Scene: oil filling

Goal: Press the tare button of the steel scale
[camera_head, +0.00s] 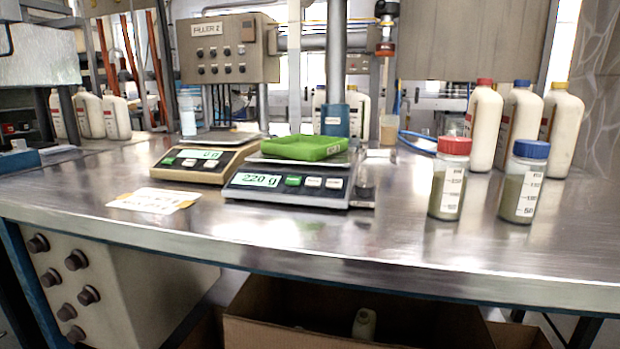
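The steel scale (285,197) stands on the metal table in the middle. Its lit display (254,180) appears to read 220 g. To the right of the display are a green button (293,180) and two pale buttons (313,182); their labels are too small to read, so I cannot tell which is tare. A green tray (305,147) sits on its plate. A beige scale (192,174) stands just left and slightly behind, its display appearing to read zero. Neither of my grippers is in view.
A paper card (154,200) lies in front of the beige scale. A red-capped jar (449,178) and a blue-capped jar (524,181) stand at the right, with white bottles (520,125) behind. The table front is mostly clear. An open cardboard box (370,325) is below.

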